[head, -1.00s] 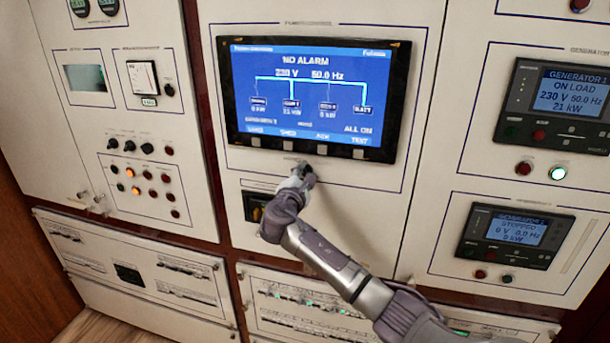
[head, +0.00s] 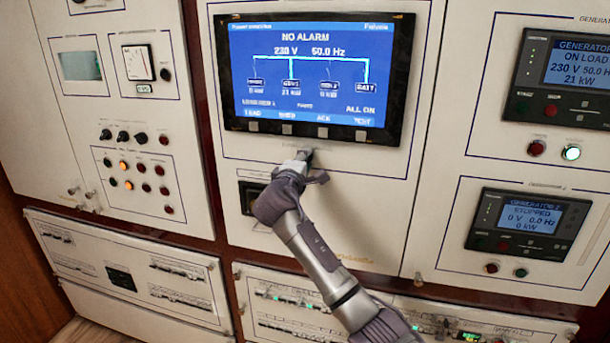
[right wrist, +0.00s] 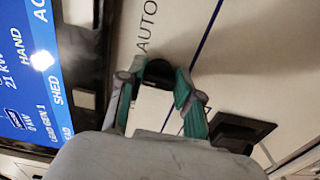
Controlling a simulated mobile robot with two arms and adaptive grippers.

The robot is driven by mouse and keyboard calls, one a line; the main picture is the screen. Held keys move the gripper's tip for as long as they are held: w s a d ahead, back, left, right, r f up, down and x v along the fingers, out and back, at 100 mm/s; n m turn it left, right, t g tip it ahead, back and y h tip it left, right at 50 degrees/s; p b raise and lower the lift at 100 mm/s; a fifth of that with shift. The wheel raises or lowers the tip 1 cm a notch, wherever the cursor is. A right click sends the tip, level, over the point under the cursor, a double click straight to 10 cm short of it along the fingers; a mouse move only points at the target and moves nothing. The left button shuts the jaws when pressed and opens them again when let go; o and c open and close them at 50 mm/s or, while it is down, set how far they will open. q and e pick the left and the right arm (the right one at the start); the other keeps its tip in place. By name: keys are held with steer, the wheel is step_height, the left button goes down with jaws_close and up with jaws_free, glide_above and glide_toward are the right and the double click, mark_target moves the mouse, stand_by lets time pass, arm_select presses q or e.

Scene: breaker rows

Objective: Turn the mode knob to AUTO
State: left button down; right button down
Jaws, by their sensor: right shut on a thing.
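The black mode knob (right wrist: 158,70) is on the white panel just below the screen, with the printed word AUTO beside it in the right wrist view. My right gripper (right wrist: 155,88) is shut on the knob, its green-padded fingers on either side of it. In the head view my right gripper (head: 303,162) reaches the panel below the screen and hides most of the knob. The screen (head: 310,70) reads NO ALARM, and in the right wrist view it shows the word HAND. Which way the knob points is unclear. My left gripper is not in view.
A dark recessed switch (head: 249,197) sits on the panel just below and left of my right gripper. Generator controllers (head: 527,222) are at the right. Small knobs and lit buttons (head: 128,184) are at the left. The panel right of my forearm is clear.

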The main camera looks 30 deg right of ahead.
steer(key=shift+f+m+b, duration=0.15)
steer(key=shift+m+b, duration=1.55)
steer(key=shift+b, duration=0.05)
steer(key=shift+f+m+b, duration=0.15)
steer(key=shift+m+b, duration=1.55)
steer(key=c, duration=0.8)
jaws_free()
steer(key=shift+r, duration=0.1)
steer(key=shift+a, duration=0.15)
steer(key=v, duration=1.1)
steer(key=shift+s+a, duration=0.25)
steer(key=shift+a, duration=0.1)
